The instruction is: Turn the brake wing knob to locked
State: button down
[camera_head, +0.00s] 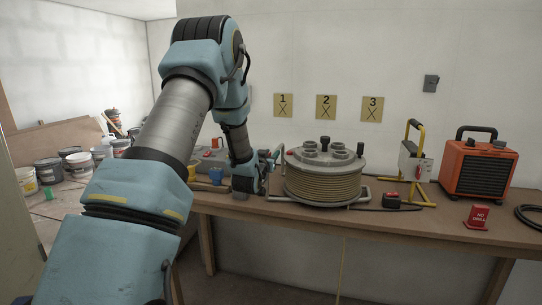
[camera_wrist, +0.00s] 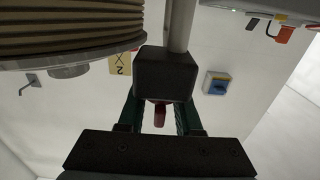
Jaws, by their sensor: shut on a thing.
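The cable reel (camera_head: 322,188) stands on the workbench with tan cable wound on its drum; the drum's edge (camera_wrist: 75,35) fills the upper left of the wrist view. A dark brake block (camera_wrist: 167,75) sits on a pale frame tube (camera_wrist: 179,25) beside the drum. The red wing knob (camera_wrist: 159,115) projects from this block between my green fingers. My gripper (camera_wrist: 160,106) is shut on the knob, one finger on each side. In the head view my gripper (camera_head: 264,172) is left of the reel, and my wrist hides the knob. I cannot read any lock marking.
A yellow-framed stand (camera_head: 417,165), a small dark red-topped object (camera_head: 392,201), a red sign (camera_head: 477,217) and an orange heater (camera_head: 479,170) stand right of the reel. A blue cup (camera_head: 216,176) is close left of my wrist. Buckets (camera_head: 49,171) stand far left.

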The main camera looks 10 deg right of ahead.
jog(key=shift+m+g+h+b, duration=0.3)
jog(key=shift+h+b, duration=0.1)
jog(key=s+m+g+h+b, duration=0.1)
jog(key=m+g+h, duration=0.1)
jog(key=m+g, duration=0.3)
jog(key=s+m+g+h, duration=0.1)
jog(key=m+g+h, duration=0.1)
jog(key=m+g, duration=0.4)
jog(key=s+d+m+g+h+b, duration=0.1)
jog(key=m+g, duration=0.5)
jog(key=g, duration=0.6)
jog(key=shift+s+d+h+b, duration=0.1)
jog(key=shift+s+h+b, duration=0.2)
jog(key=shift+s+h, duration=0.25)
jog(key=shift+g, duration=0.5)
jog(key=c, duration=0.9)
grip_release()
jog(key=shift+c, duration=0.2)
